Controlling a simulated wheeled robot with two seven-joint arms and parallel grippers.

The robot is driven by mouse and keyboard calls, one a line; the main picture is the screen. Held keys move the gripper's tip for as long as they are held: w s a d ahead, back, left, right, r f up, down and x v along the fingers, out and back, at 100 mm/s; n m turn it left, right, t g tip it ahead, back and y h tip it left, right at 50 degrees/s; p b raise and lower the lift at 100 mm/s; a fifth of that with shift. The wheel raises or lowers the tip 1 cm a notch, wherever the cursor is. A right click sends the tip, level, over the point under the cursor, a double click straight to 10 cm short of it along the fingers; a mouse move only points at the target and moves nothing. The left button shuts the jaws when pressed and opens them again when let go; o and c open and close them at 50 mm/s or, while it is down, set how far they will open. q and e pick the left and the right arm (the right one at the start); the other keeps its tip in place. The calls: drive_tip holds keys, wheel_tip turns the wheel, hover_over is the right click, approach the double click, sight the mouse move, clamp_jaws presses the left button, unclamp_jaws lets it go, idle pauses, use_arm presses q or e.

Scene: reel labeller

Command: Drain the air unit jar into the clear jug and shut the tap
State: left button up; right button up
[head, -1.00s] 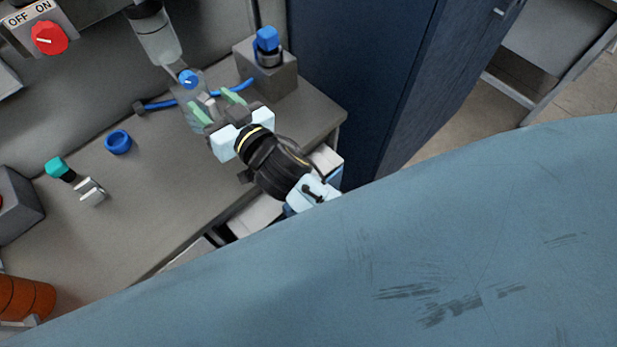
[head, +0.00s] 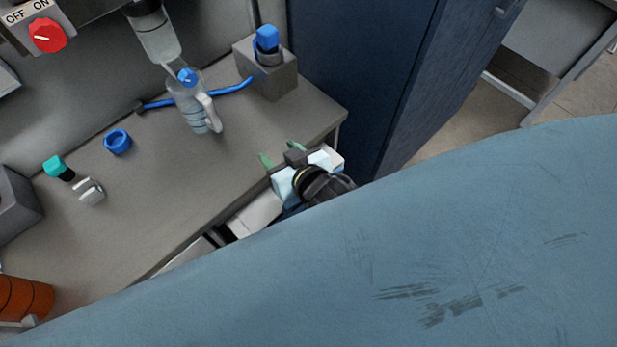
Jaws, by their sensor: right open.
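The air unit jar (head: 158,42) hangs at the top left, a clear bowl under a dark body. A small blue tap (head: 187,77) shows below it, just above the mouth of the clear jug (head: 194,108). The jug stands upright on the grey bench, its handle toward the lower right. I cannot tell whether any liquid is in the jug or whether the tap is open. My right gripper (head: 281,156) is open and empty at the bench's front edge, apart from the jug. My left gripper is not in view.
A blue hose (head: 230,88) runs behind the jug to a grey block with a blue knob (head: 267,39). A blue ring (head: 118,141), a teal-capped fitting (head: 57,167) and an orange reel (head: 25,299) are at left. A dark blue cabinet (head: 350,70) stands right of the bench.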

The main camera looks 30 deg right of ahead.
drive_tip(key=s+d+f+g+h, duration=0.1)
drive_tip(key=s+d+f+g, duration=0.2)
drive_tip(key=f, duration=0.4)
drive_tip(key=shift+s+d+f, duration=0.15)
drive_tip(key=shift+s+d, duration=0.45)
drive_tip(key=shift+s, duration=0.1)
